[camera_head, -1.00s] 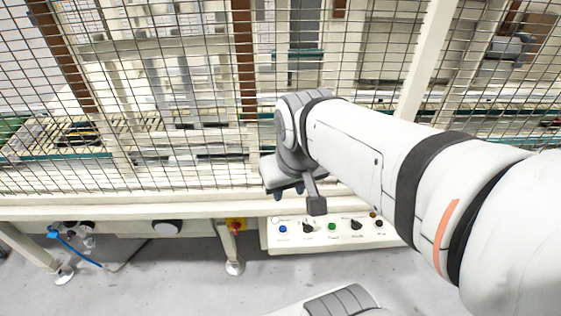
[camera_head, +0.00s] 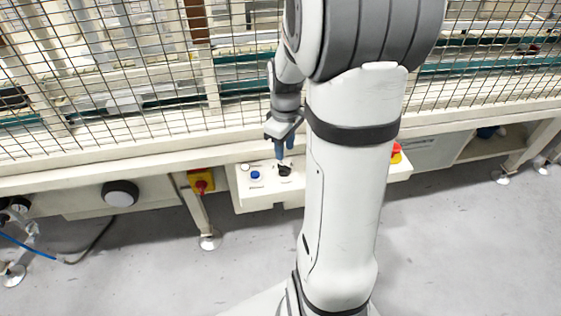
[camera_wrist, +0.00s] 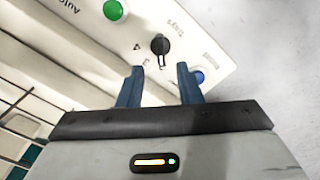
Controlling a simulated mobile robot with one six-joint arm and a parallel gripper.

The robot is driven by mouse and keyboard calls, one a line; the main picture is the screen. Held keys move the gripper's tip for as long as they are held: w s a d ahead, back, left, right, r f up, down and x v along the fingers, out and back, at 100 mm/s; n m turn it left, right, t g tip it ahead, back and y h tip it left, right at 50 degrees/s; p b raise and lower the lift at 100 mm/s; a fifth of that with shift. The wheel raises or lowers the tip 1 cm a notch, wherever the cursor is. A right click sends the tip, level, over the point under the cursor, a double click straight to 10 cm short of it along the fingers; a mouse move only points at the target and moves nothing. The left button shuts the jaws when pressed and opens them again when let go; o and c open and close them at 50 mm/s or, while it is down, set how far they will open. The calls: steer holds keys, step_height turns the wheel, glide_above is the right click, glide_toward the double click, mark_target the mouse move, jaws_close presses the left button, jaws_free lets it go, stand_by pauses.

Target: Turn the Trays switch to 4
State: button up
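The Trays switch (camera_wrist: 160,46) is a black rotary knob on a white control panel (camera_wrist: 200,22). In the wrist view it lies just beyond the fingertips, roughly centred between them, with the label "Trays" beside it and small number marks around it. In the head view the black switch (camera_head: 284,170) shows just below my gripper (camera_head: 284,150). In the wrist view my gripper (camera_wrist: 160,75) has two blue fingers spread apart with nothing between them. The fingertips appear short of the knob. I cannot tell which number the knob points to.
A blue button (camera_wrist: 197,77) sits close to the right finger. A green button (camera_wrist: 115,10) is up and left. A red and yellow switch (camera_head: 201,182) is left of the panel. Wire mesh fencing (camera_head: 130,80) stands behind; my arm hides the panel's middle.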

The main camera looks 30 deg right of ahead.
mark_target(284, 166)
step_height(284, 166, down, 6)
steer(key=shift+f+b, duration=0.25)
steer(key=shift+b, duration=0.4)
jaws_close()
